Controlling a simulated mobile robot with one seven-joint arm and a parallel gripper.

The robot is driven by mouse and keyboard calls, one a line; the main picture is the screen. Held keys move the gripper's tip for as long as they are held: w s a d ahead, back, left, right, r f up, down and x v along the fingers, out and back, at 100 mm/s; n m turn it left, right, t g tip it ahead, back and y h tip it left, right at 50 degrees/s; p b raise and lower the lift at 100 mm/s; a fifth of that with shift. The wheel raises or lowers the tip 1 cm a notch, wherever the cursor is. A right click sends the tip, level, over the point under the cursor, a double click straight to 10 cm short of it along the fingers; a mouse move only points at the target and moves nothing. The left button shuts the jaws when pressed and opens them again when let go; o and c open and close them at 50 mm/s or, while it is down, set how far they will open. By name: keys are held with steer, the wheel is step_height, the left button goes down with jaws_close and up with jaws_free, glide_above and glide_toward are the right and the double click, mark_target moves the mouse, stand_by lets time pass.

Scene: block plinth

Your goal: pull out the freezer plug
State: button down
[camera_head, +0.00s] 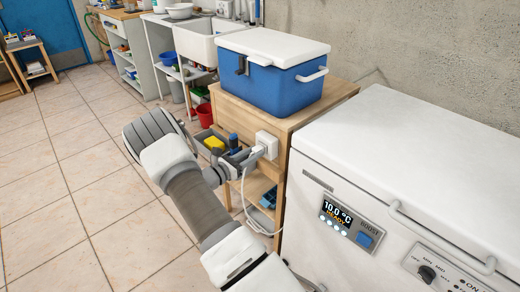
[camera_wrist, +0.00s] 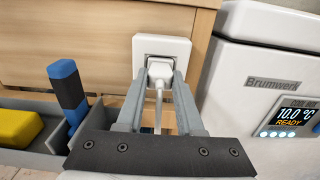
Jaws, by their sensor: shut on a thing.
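The white freezer plug (camera_wrist: 160,70) sits at the white wall socket (camera_wrist: 178,46) on the side of the wooden cabinet. The socket also shows in the head view (camera_head: 268,143). My gripper (camera_wrist: 158,82) is shut on the plug, with one grey finger on each side of it. In the head view my gripper (camera_head: 253,156) reaches the socket from the left. A pale cord (camera_wrist: 159,105) hangs down from the plug between the fingers. The plug's front is hidden against the socket, so I cannot tell how deep it sits. The white freezer (camera_head: 400,150) stands at the right; its display reads 10.0 °C and READY.
A blue cooler (camera_head: 270,90) with a white lid stands on the wooden cabinet (camera_head: 335,95). A grey tray (camera_wrist: 75,140) with a yellow block (camera_wrist: 18,127) and a blue-black object (camera_wrist: 67,88) is left of the socket. The tiled floor at left is clear.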

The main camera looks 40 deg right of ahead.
steer(key=shift+s+a, duration=0.1)
steer(key=shift+a, duration=1.15)
steer(key=a, duration=0.4)
steer(key=shift+s+p, duration=0.15)
steer(key=shift+p, duration=0.25)
